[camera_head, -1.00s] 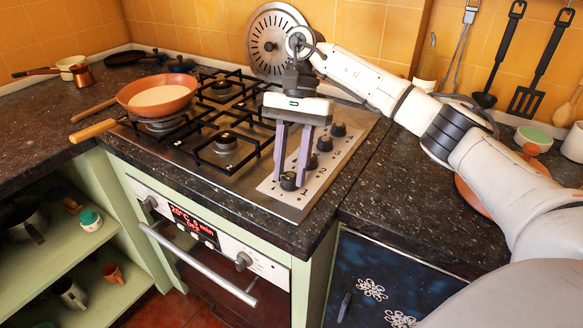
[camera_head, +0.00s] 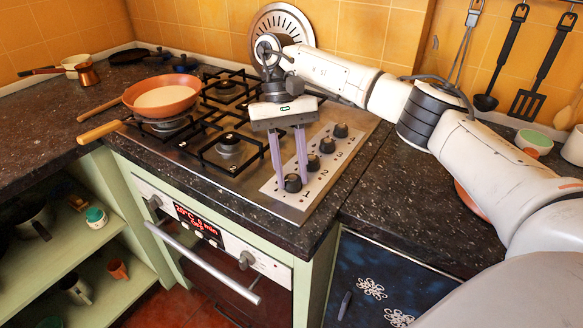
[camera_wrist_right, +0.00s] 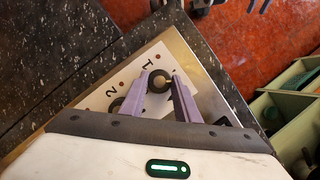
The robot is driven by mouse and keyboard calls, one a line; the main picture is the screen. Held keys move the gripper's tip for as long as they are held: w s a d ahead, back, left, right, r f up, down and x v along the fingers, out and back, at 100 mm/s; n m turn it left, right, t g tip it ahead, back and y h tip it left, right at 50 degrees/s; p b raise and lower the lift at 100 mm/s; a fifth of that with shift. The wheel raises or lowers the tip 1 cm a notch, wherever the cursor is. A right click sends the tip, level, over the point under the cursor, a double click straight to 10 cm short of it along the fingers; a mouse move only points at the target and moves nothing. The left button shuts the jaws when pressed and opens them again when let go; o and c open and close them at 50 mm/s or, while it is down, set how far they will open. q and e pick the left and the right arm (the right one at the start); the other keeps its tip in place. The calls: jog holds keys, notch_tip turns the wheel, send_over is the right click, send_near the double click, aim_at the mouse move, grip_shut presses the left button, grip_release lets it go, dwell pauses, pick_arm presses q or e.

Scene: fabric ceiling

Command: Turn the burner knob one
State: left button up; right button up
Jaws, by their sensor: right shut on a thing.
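The black burner knob one (camera_head: 292,184) is the nearest of several knobs on the light control strip of the hob, beside the printed 1. My right gripper (camera_head: 292,179) reaches down to it from above, with its two purple fingers on either side of it. The gripper is shut on this knob. In the right wrist view, the round knob one (camera_wrist_right: 160,81) sits between the fingertips of the right gripper (camera_wrist_right: 161,86). The fingers hide parts of its sides. My left gripper is not in view.
The other knobs, such as knob two (camera_head: 313,162), stand close behind in a row. An orange pan (camera_head: 160,96) sits on the left burner, its handle sticking out left. Black grates (camera_head: 226,147) lie just left of the gripper. The dark counter (camera_head: 400,205) on the right is clear in front.

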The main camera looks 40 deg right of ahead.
dwell(0.4)
jog(key=o, duration=1.1)
jog(key=shift+c, duration=0.2)
jog(key=shift+r, duration=0.1)
jog(key=p+v, duration=0.3)
jog(key=v, duration=0.7)
jog(key=shift+p, duration=0.3)
